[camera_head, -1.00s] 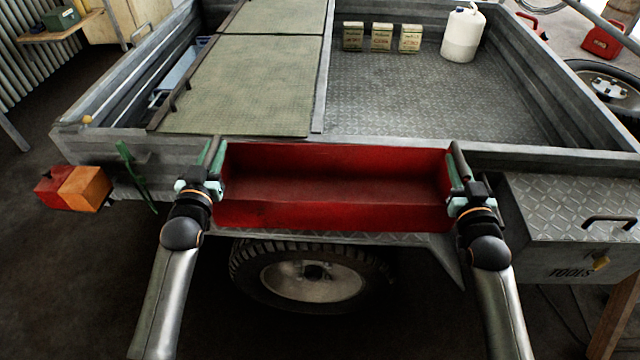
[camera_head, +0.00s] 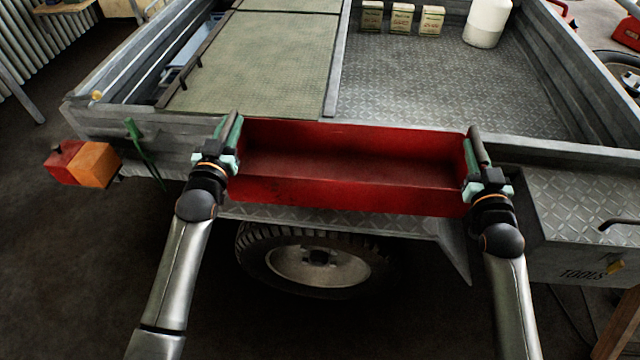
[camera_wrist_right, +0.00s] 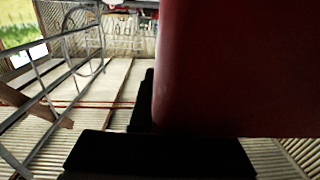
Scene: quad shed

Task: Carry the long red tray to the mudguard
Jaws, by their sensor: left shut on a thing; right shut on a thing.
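The long red tray (camera_head: 350,188) is held level between my two grippers, in front of the trailer's near side wall. My left gripper (camera_head: 228,150) is shut on its left end, and my right gripper (camera_head: 474,160) is shut on its right end. The tray looks empty inside. In the right wrist view the tray's red side (camera_wrist_right: 240,65) fills the upper right. The mudguard (camera_head: 400,223), a grey tread-plate ledge above the wheel, shows just below the tray's front. The tray hides its rear part, and I cannot tell whether they touch.
The wheel (camera_head: 315,265) is under the mudguard. A tools box (camera_head: 580,225) stands to the right. An orange and red lamp (camera_head: 85,163) sticks out at the left. Several small boxes (camera_head: 402,18) and a white canister (camera_head: 487,22) stand on the trailer bed.

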